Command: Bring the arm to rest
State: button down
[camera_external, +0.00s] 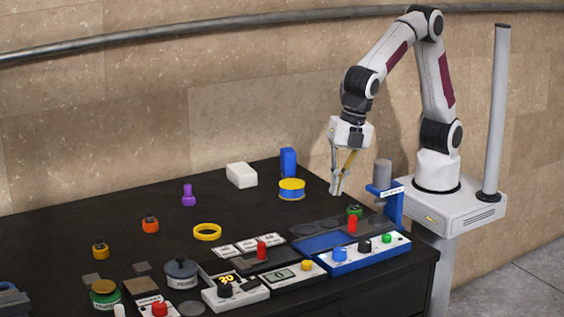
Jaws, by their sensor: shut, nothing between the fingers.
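My gripper (337,192) points down above the back right part of the black table (90,226). Its fingers are together with nothing between them. It hangs to the left of the blue press (393,204), which has a grey cylinder (382,173) on top, and to the right of the blue and yellow round tin (291,189). The gripper appears apart from both. My arm is bent, with its elbow high and its forearm reaching left over the table.
A blue block (288,161) and a white block (241,175) stand at the back. A blue control panel (357,253) with knobs lies at the front right. A yellow ring (207,232) lies mid-table. Several small items crowd the front left. The back left is clear.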

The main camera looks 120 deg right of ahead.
jog(key=s+d+r+m+t, duration=0.1)
jog(key=s+d+m, duration=0.3)
jog(key=s, duration=0.5)
jog(key=s+d+r+m+t, duration=0.1)
jog(key=s+d+r+m, duration=0.2)
jog(key=s, duration=0.6)
jog(key=s+d+r+m+t, duration=0.1)
jog(key=s+d+r+m, duration=0.1)
jog(key=s+d+m, duration=0.4)
jog(key=shift+s+d+r+m, duration=0.2)
jog(key=shift+s+d+m, duration=0.2)
jog(key=shift+s+m, duration=1)
